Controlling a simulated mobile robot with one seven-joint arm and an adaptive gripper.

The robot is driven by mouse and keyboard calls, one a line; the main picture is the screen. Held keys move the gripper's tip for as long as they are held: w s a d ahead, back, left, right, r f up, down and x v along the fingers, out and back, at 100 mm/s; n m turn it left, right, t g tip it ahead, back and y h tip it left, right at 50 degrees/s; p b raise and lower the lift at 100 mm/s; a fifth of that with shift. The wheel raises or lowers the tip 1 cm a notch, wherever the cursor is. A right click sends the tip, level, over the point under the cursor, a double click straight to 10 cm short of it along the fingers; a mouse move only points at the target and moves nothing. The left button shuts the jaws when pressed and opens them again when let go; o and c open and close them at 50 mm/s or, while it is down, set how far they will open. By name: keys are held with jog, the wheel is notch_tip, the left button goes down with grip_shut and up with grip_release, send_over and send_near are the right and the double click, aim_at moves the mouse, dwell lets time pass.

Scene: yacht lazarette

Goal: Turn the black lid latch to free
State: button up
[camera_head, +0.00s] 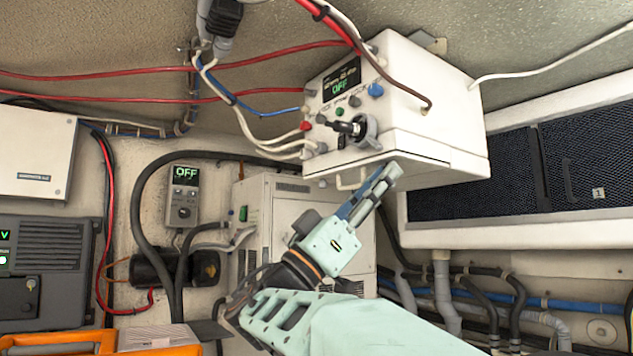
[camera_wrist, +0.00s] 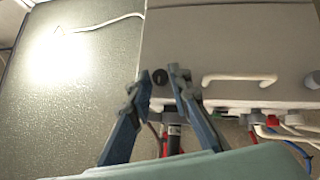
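The white box (camera_head: 430,120) hangs under the ceiling, with a panel and white pull handle (camera_head: 350,181) on its underside. In the wrist view, a small round black piece (camera_wrist: 160,77) sits on this grey-looking underside, left of the handle (camera_wrist: 240,80); it may be the lid latch. My gripper (camera_head: 388,176) points up at the underside. In the wrist view my gripper (camera_wrist: 155,85) is open, its fingers on either side of the black piece; contact cannot be told. A black lever (camera_head: 350,128) on a grey round mount is on the control face.
The control face carries a display (camera_head: 342,82) reading OFF, several coloured knobs and cable plugs. Red, blue and white cables run left from it. A grey cabinet (camera_head: 285,205) stands behind my arm. Dark mesh panels (camera_head: 500,172) are at the right.

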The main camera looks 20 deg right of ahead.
grip_shut()
jog(key=shift+w+m+g, duration=0.1)
jog(key=shift+m+g, duration=0.3)
jog(key=shift+g, duration=0.6)
jog(key=shift+w+d+m+g+y+p, duration=0.3)
jog(key=shift+m+g+y+p, duration=0.75)
jog(key=shift+m+g+y, duration=2.5)
jog(key=shift+w+d+m+g+y+p, duration=0.2)
jog(key=shift+m+g+y+p, duration=1.35)
jog(key=shift+g+y, duration=3.35)
jog(key=shift+w+d+m+g+y+p, duration=0.2)
jog(key=shift+w+m+g+y+p, duration=0.25)
jog(key=shift+m+g+y, duration=3.85)
jog(key=shift+s+n+g+h, duration=0.15)
jog(key=shift+n+g+h, duration=0.1)
jog(key=shift+n+g, duration=0.6)
jog(key=shift+o, duration=2.4)
grip_release()
jog(key=shift+d, duration=0.1)
